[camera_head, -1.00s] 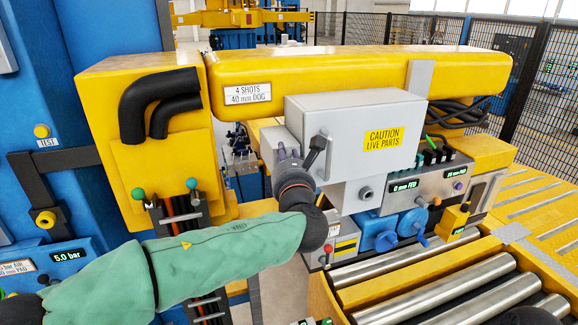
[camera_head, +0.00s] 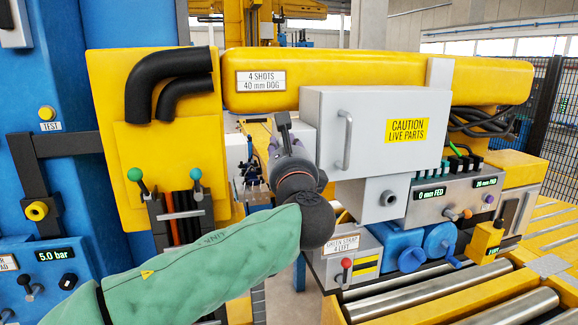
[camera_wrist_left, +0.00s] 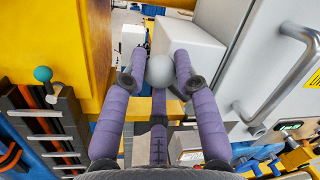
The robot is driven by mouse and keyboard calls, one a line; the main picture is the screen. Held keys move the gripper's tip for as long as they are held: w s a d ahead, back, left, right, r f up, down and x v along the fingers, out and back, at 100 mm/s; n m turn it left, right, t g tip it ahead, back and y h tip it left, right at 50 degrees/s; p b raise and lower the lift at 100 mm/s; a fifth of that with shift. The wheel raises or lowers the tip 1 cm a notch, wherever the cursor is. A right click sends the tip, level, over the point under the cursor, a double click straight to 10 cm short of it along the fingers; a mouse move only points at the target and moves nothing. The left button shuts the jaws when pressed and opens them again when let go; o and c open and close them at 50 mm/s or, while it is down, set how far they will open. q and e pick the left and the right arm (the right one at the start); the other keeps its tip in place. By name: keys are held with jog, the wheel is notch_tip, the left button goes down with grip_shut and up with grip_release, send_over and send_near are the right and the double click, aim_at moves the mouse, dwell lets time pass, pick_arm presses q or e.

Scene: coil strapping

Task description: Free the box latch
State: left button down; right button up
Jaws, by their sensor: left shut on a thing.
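The grey box (camera_head: 372,128) with a bar handle (camera_head: 345,140) and a "CAUTION LIVE PARTS" label hangs under the yellow beam. Its front and handle (camera_wrist_left: 280,95) also show at the right of the left wrist view. My left gripper (camera_head: 283,128) is at the box's left edge. In the left wrist view, its purple fingers (camera_wrist_left: 159,72) are shut on a pale grey ball knob (camera_wrist_left: 160,73), beside a light grey block (camera_wrist_left: 185,48). The knob is hidden in the head view, and I cannot tell how it joins the block. My right gripper is out of view.
Left of the gripper stands a yellow housing (camera_head: 150,95) with black hoses and a green and a teal ball-topped lever. Below the box are blue rotary parts (camera_head: 402,248) and a red-knobbed panel (camera_head: 358,262). Rollers (camera_head: 505,310) lie at the lower right.

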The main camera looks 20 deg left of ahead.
pick_arm(q)
jog(key=shift+s+a+f+n+y+b, duration=0.15)
jog(key=shift+f+n+y+b, duration=0.15)
jog(key=shift+n+b, duration=0.7)
jog(key=shift+s+a+f+n+y+b, duration=0.1)
jog(key=shift+a+f+n+y+b, duration=0.2)
jog(key=shift+n+b, duration=0.65)
jog(key=shift+s+a+f+n+y+b, duration=0.15)
jog(key=shift+f+n+b, duration=0.4)
jog(key=shift+b, duration=0.75)
jog(key=shift+d+r, duration=0.1)
jog(key=shift+r, duration=0.05)
jog(key=c, duration=0.9)
grip_release()
jog(key=shift+c, duration=0.2)
jog(key=v, duration=1.2)
